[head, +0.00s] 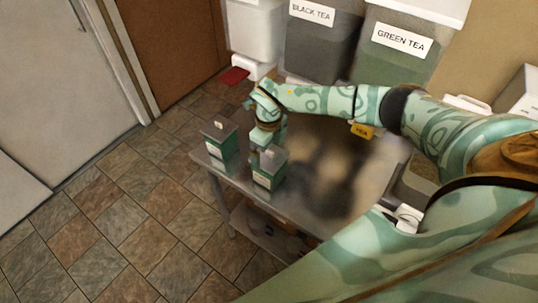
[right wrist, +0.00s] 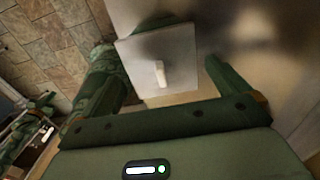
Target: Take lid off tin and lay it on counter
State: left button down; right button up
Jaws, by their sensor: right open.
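Two green tins with pale labels stand on the grey metal counter (head: 318,195) in the head view: the left tin (head: 222,150) and the right tin (head: 269,175). The left tin has a grey lid (head: 211,130) with a small pale knob. My right gripper (head: 265,138) points down just behind the right tin and partly shows. In the right wrist view my right gripper (right wrist: 160,60) is open, its fingers on either side of a square grey lid (right wrist: 142,52) with a white knob (right wrist: 160,74). I cannot tell whether the fingers touch it. My left gripper is not seen.
Bins labelled black tea (head: 322,42) and green tea (head: 410,50) stand behind the counter. A yellow tag (head: 362,131) shows under my right arm. The counter right of the tins looks clear but blurred. Tiled floor (head: 110,195) lies left.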

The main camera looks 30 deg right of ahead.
jog(key=shift+d+f, duration=0.1)
jog(key=shift+f, duration=0.6)
jog(key=c, duration=0.9)
jog(key=shift+o, duration=0.2)
